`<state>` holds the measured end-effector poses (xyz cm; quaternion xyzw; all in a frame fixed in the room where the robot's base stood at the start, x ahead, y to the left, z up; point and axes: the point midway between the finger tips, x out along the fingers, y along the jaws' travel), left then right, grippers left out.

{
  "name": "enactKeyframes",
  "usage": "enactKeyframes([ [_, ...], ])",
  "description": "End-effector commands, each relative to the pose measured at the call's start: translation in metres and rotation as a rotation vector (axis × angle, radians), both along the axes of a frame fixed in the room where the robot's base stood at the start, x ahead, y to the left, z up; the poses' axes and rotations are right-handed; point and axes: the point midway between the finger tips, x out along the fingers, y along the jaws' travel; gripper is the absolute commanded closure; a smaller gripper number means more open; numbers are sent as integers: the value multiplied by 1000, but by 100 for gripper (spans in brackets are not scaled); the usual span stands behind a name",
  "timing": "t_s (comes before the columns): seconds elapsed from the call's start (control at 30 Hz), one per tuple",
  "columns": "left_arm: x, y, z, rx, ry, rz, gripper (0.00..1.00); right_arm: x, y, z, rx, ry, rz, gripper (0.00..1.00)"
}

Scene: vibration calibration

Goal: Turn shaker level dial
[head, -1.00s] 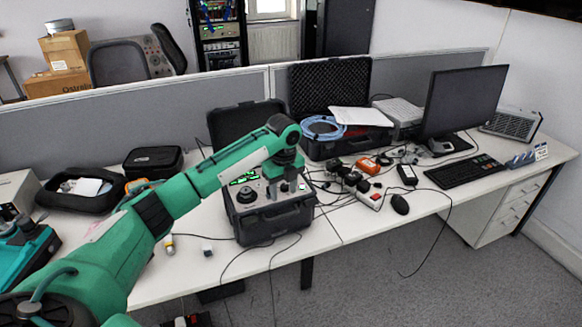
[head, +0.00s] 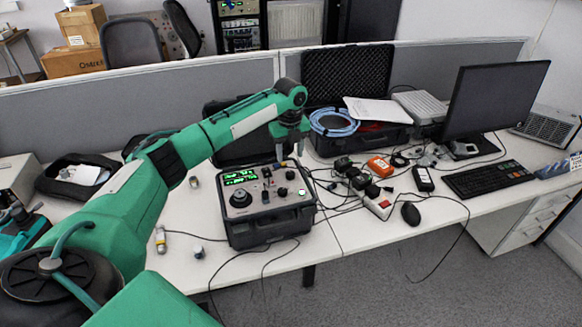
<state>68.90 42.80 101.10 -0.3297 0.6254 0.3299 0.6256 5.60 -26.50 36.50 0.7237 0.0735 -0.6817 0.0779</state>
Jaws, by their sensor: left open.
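The shaker (head: 270,228) is a dark portable case standing open on the desk, with a grey panel facing up. The panel carries a lit green display (head: 239,177), a large round disc (head: 240,198) at the left and small controls. A dark knob (head: 282,192) at the right of the panel looks like the level dial; its setting is too small to read. My left gripper (head: 290,156) is open and empty, pointing down over the panel's far right edge, apart from the knob in the picture. My left arm hides part of the case's raised lid. My right gripper is not in view.
A black case (head: 355,142) with blue cable (head: 333,122) stands behind. Cables, an orange device (head: 380,166), a power strip (head: 378,207) and a mouse (head: 411,213) lie right of the shaker. A monitor (head: 495,100) and keyboard (head: 489,179) are farther right. A small cylinder (head: 160,240) lies at left.

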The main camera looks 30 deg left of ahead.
Motion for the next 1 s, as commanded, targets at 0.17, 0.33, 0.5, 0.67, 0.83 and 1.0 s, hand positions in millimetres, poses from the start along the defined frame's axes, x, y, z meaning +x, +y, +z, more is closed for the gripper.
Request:
enactKeyframes([
  [0.17, 0, -1, -36, -1, 3, -1, 52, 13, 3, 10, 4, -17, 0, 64],
  [0.33, 0, -1, -61, -1, 1, 0, 52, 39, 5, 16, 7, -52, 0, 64],
  [0.5, 0, -1, -73, 0, 0, 0, 52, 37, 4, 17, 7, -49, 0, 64],
  [0.67, 0, -1, -75, 0, -1, -1, 52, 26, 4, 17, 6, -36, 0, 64],
  [0.83, 0, 0, -74, 0, -1, -1, 59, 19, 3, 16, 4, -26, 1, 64],
  [1.0, 0, 0, -74, 0, -1, -1, 93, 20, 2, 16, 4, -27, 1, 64],
])
